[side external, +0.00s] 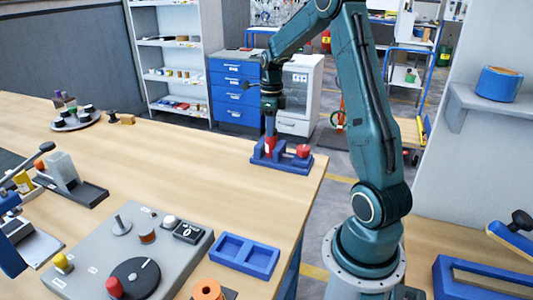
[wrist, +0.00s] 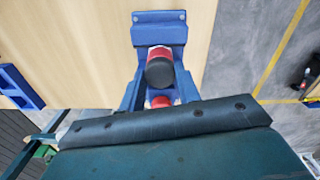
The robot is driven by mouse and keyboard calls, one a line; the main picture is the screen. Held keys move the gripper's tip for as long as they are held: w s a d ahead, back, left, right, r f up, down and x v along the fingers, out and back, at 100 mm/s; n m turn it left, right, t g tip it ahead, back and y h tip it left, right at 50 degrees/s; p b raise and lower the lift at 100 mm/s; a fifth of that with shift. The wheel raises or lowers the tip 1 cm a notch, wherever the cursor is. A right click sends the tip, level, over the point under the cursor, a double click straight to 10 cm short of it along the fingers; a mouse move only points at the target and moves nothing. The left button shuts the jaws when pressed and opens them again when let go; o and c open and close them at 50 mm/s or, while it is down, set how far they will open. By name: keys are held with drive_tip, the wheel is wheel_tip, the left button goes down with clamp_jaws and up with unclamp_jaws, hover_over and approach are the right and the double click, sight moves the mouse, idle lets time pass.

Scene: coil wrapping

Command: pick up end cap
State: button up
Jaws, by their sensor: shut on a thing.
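My gripper (side external: 269,130) points down over a blue fixture (side external: 296,165) near the far right corner of the bench. It is shut on a red piece (side external: 270,146) that stands at this fixture. In the wrist view, a dark round end with a red and white band (wrist: 159,54) shows between blue parts; whether these are fingers or fixture is unclear. Whether the held piece is the end cap is also unclear. Several dark caps (side external: 85,112) stand on a round grey tray at the far left. The underside of the held piece is hidden.
A red knob (side external: 303,151) sits close beside my gripper on the fixture. The bench middle is clear. The bench edge is close on the right.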

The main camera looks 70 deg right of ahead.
wheel_tip(320, 180, up, 20)
idle(0.7)
drive_tip(key=shift+a+f, duration=0.1)
idle(0.5)
